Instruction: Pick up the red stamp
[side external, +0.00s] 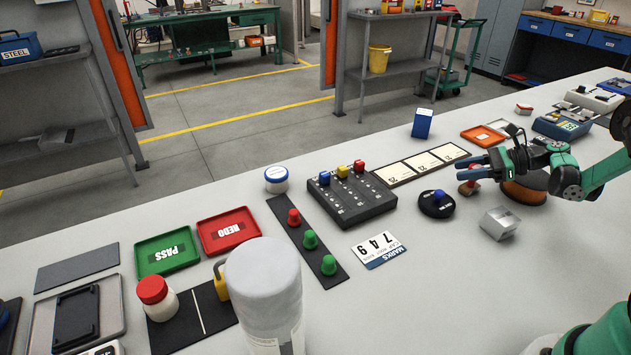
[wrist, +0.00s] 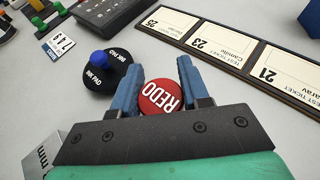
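The red stamp, a round red top marked REDO (wrist: 160,98), shows between the two blue fingers of my gripper (wrist: 157,74) in the wrist view. The fingers are apart, one on each side of it; I cannot tell whether they touch it.
A black ink pad with a blue knob (side external: 437,204) lies close beside the stamp. A ticket board (side external: 420,166) lies behind. Red (side external: 293,217) and green knobs stand on a black strip further left.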

